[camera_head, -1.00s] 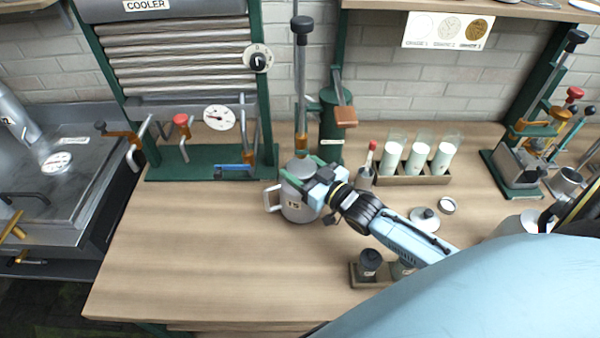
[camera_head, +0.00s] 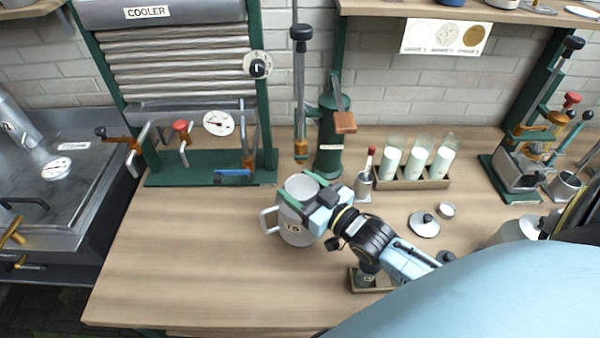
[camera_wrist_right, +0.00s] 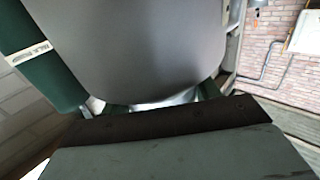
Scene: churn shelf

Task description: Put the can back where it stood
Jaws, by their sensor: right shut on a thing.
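The can is a grey metal churn can (camera_head: 291,231) with a side handle on its left, an open top and a small label reading 15. It is in the middle of the counter in the head view, upright or nearly so. My right gripper (camera_head: 307,201) is shut on the can near its upper right side, its green fingers at the rim. In the right wrist view the can's grey wall (camera_wrist_right: 135,50) fills the middle. I cannot tell whether the can's base touches the counter. My left gripper is not in view.
A green pump cylinder (camera_head: 330,140) stands behind the can. A red-topped bottle (camera_head: 364,180) and a wooden rack (camera_head: 425,183) of white-filled glasses stand right of it. A loose lid (camera_head: 424,225) lies to the right. The counter (camera_head: 190,270) is clear at the left front.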

